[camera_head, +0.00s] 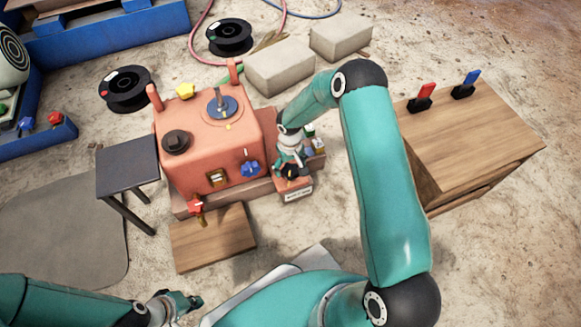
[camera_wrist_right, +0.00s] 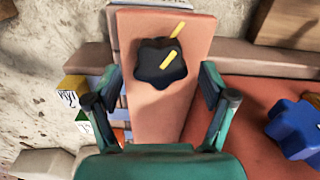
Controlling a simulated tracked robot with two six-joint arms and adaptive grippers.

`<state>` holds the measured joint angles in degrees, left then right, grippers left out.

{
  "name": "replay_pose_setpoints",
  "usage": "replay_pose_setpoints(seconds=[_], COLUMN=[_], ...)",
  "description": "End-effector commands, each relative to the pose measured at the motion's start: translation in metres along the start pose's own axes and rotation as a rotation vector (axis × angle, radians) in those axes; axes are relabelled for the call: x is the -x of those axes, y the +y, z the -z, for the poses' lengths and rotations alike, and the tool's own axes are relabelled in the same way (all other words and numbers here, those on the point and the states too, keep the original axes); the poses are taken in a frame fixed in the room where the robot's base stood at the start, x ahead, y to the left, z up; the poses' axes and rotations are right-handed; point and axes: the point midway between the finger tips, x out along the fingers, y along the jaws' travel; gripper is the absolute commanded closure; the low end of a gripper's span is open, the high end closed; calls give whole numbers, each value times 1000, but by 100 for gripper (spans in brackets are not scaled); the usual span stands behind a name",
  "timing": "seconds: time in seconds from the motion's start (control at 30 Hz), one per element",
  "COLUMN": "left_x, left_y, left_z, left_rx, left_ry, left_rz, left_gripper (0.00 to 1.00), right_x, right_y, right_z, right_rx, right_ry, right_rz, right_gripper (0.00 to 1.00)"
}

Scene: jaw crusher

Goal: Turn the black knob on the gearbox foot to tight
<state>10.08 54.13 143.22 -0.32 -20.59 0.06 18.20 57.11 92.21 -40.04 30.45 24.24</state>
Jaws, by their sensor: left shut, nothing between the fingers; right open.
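The black knob (camera_wrist_right: 160,64) is star-shaped with a yellow pointer bar and sits on the salmon-coloured gearbox foot (camera_wrist_right: 165,115) in the right wrist view. In the head view the foot (camera_head: 296,193) is at the right front of the gearbox (camera_head: 205,140), and the knob is partly hidden by my right gripper. My right gripper (camera_wrist_right: 162,90) is open, its fingers on either side of the foot, with the knob ahead between them; I cannot tell whether they touch it. My left gripper (camera_head: 188,303) is shut and empty at the lower left, away from the gearbox.
Small yellow and green blocks (camera_wrist_right: 75,90) lie beside the foot. A wooden cabinet (camera_head: 470,140) stands right, a dark stool (camera_head: 128,165) left, and grey blocks (camera_head: 280,68) behind.

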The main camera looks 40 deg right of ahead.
Motion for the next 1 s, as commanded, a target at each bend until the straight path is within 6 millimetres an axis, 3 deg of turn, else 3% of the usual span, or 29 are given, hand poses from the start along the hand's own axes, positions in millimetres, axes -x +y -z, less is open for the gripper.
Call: replay_pose_setpoints(seconds=[0.5, 0.7, 1.0], left_x=[0, 0, -1], left_y=[0, 0, 0], left_z=[0, 0, 0], left_rx=[0, 0, 0], left_ry=[0, 0, -1], left_rz=[0, 0, 0], left_gripper=[100, 100, 100], right_x=[94, 108, 109], right_y=[0, 0, 0], right_z=[0, -1, -1], right_rx=[0, 0, 0], right_ry=[1, -2, -3], right_rz=[-1, 0, 0], right_gripper=[18, 18, 18])
